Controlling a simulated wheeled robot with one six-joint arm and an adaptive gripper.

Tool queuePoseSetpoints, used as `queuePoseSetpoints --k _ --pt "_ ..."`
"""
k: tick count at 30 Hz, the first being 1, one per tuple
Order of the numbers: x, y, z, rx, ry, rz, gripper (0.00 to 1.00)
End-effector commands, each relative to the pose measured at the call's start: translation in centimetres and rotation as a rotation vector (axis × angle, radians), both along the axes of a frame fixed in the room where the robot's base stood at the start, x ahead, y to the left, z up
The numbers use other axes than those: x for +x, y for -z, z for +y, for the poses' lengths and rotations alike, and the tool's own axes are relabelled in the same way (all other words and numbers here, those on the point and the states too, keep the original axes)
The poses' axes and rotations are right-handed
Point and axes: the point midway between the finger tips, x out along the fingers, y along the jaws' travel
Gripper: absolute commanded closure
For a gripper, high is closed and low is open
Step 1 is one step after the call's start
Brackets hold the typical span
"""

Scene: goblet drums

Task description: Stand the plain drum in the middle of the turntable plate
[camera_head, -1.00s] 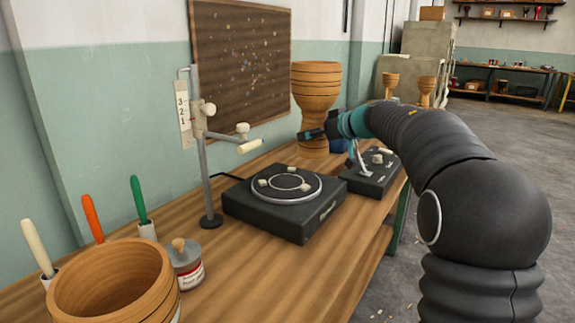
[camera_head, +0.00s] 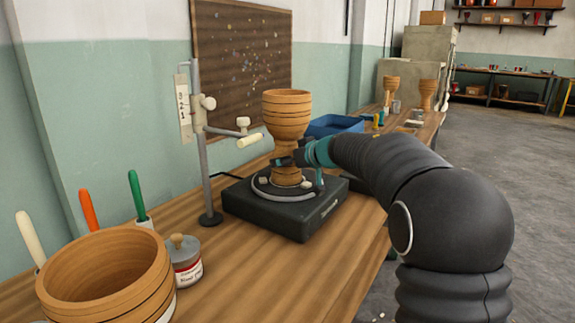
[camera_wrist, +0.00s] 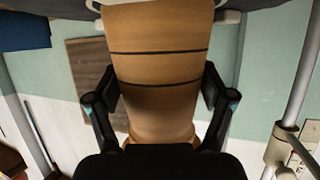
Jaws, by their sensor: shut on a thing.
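The held drum is a tan wooden goblet drum (camera_head: 287,112) with dark ring lines, upright over the turntable plate (camera_head: 288,198). Its foot shows near the plate's middle in the head view; I cannot tell for certain whether it touches. My gripper (camera_head: 286,161) is shut on the drum's narrow lower part, reaching in from the right. In the wrist view, upside down, the drum (camera_wrist: 155,50) fills the middle between the two fingers (camera_wrist: 160,92). The plate's pale ring and pads show around the foot, partly hidden by the gripper.
A post with a scale and pointer arm (camera_head: 205,150) stands left of the turntable's black base (camera_head: 280,215).

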Motion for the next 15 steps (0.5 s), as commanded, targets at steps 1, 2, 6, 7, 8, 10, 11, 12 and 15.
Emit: queuePoseSetpoints --k 1,2,6,7,8,10,11,12,15 --pt "-0.01 -0.13 -0.01 0.001 0.001 -0.004 0.85" --pt "0.00 -0.20 -0.01 0.001 0.000 -0.005 0.85" --pt "0.00 -0.25 -0.01 0.001 0.000 -0.005 0.85" --pt "0.00 -0.24 -0.01 0.001 0.000 -0.005 0.85" --pt "0.00 -0.21 -0.01 0.001 0.001 -0.004 0.85" --pt "0.00 -0.05 -0.02 0.001 0.001 -0.003 0.85" --pt "0.01 0.17 -0.02 0.000 0.000 -0.001 0.14" --pt "0.00 0.17 -0.03 0.000 0.000 -0.001 0.04" --pt "0.00 0.16 -0.02 0.000 0.001 -0.002 0.00"
